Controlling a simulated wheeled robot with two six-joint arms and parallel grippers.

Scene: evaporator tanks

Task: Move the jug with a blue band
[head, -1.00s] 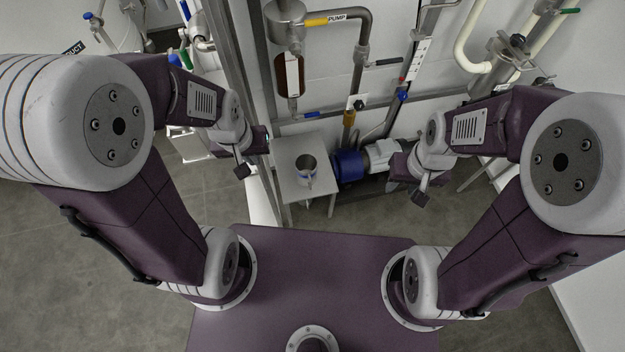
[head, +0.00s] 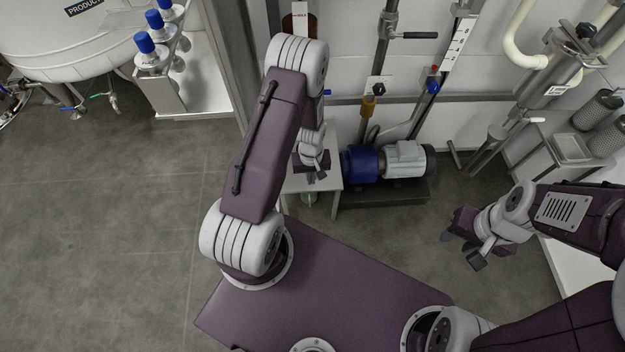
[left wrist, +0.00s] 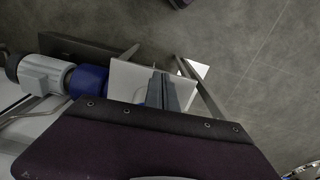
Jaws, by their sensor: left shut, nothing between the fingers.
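The jug cannot be made out now. In the earlier head view a metal jug with a blue band stood on the small grey table (head: 331,180). My left arm and gripper now cover much of that tabletop. My left gripper (head: 316,176) is over the table in the head view, shut and empty. In the left wrist view its dark fingers (left wrist: 163,91) lie together in front of the pale tabletop (left wrist: 127,82). My right gripper (head: 462,250) hangs over the floor at the right, away from the table; its finger gap is unclear.
A blue and grey pump motor (head: 403,160) sits right of the table. Pipes and a wall are behind. A shelf with several blue-topped bottles (head: 150,52) and a large tank (head: 70,45) are at the left. The floor at the left (head: 100,230) is clear.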

